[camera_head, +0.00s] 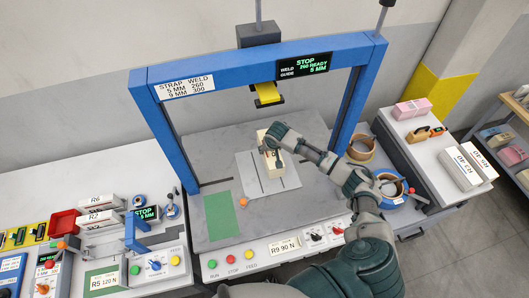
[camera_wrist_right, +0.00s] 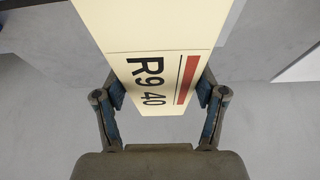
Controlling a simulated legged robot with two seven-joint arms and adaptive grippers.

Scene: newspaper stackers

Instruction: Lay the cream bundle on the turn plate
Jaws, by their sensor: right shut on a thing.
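The cream bundle (camera_wrist_right: 150,35) is a long block with the print "R9 40" and a red bar on its near face. In the head view the bundle (camera_head: 263,136) is under the blue arch, over the pale slotted turn plate (camera_head: 290,183). My right gripper (camera_head: 271,150) is over it and hides part of it. In the wrist view my right gripper (camera_wrist_right: 160,97) has one finger against each side of the bundle's near end. I cannot tell whether the bundle touches the plate. My left gripper is not in view.
The blue arch (camera_head: 260,61) spans the grey machine bed, with a yellow weld head (camera_head: 267,94) hanging above the plate. A green patch (camera_head: 219,216) lies left of the plate. Strap rolls (camera_head: 388,185) and a white table (camera_head: 421,150) with bundles stand at the right.

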